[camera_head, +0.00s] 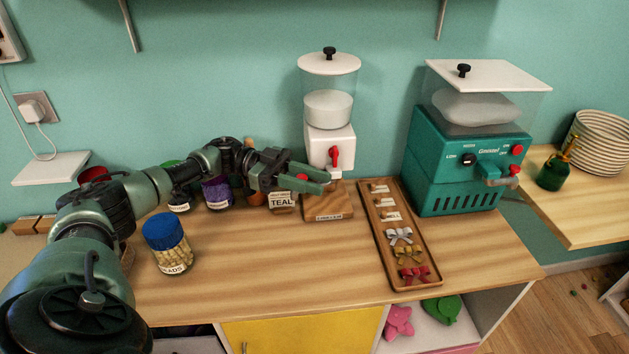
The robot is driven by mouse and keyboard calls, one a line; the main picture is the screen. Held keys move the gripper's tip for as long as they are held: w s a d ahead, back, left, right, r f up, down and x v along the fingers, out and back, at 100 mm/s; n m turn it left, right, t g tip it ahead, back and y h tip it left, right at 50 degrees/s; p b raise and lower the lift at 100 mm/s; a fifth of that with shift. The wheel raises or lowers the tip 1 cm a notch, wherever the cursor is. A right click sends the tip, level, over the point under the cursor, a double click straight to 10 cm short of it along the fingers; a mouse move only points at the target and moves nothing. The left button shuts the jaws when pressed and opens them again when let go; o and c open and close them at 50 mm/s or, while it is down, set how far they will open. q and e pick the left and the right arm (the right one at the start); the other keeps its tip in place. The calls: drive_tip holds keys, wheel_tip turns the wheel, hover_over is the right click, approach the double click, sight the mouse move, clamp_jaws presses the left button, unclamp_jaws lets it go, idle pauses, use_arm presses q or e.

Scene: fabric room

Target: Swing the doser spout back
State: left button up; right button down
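The doser (329,142) is likely the white dispenser with a clear hopper of white fill, standing at the back middle of the counter on a wooden base. A red lever (334,157) is on its front. My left gripper (325,182) reaches in from the left, just left of and below the lever. Its two green fingers are apart and point right, towards the dispenser's lower front. A small red part (302,177) shows between the fingers. The spout is hidden or too small to make out, and I cannot tell whether the fingers touch it. My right gripper is out of view.
A wooden tray (427,274) with labels and bows lies right of the dispenser. A teal machine (464,170) stands farther right. A blue-lidded jar (168,243) stands near my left arm; a purple jar (216,192) and a TEAL label (281,202) are behind. The front middle counter is clear.

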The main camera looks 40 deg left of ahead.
use_arm(q)
drive_tip(key=s+a+b, duration=0.1)
drive_tip(key=a+b, duration=0.1)
drive_tip(key=a, duration=0.5)
drive_tip(key=shift+s+a, duration=0.2)
drive_tip(key=shift+a, duration=0.05)
drive_tip(key=shift+c, duration=0.3)
